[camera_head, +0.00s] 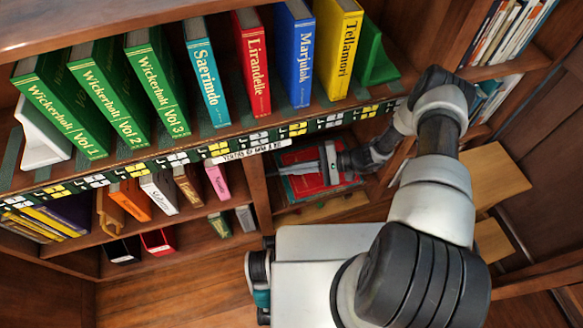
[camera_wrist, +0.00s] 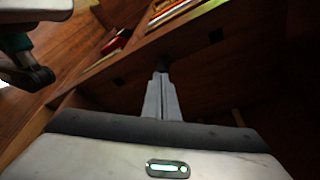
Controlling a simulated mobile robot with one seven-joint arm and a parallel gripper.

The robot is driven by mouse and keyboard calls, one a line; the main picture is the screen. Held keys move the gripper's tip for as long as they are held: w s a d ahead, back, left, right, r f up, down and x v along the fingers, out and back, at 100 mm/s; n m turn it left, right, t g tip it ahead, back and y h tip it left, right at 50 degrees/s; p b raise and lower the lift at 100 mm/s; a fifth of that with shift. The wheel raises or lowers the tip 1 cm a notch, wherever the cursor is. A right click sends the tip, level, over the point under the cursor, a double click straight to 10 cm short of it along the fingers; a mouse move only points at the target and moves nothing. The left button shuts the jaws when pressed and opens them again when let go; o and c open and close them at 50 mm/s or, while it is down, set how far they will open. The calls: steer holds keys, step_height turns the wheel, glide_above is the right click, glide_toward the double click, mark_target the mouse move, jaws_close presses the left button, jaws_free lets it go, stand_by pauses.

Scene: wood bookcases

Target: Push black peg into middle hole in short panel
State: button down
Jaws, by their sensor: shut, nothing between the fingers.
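My gripper (camera_wrist: 161,78) is shut and empty, its two grey fingers together. In the wrist view the fingertips are at a small dark piece, seemingly the black peg (camera_wrist: 161,64), on the wooden panel (camera_wrist: 190,53). I cannot tell whether they touch it or how deep it sits. Dark square holes show on either side of it, one at the upper right (camera_wrist: 216,36) and one at the lower left (camera_wrist: 118,82). In the head view my gripper (camera_head: 283,171) reaches into the lower right shelf compartment; the peg cannot be made out there.
A red book (camera_head: 303,158) lies in that compartment near my gripper. A decorated shelf edge (camera_head: 190,158) runs just above. Upright books, such as the yellow one (camera_head: 337,45), stand on the shelf above. A divider (camera_head: 258,190) stands left of my gripper.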

steer(key=shift+d, duration=0.1)
steer(key=w+d+r+b, duration=0.1)
steer(key=d+r, duration=0.2)
steer(key=d, duration=1.6)
steer(key=shift+w+d, duration=0.2)
steer(key=shift+d, duration=0.1)
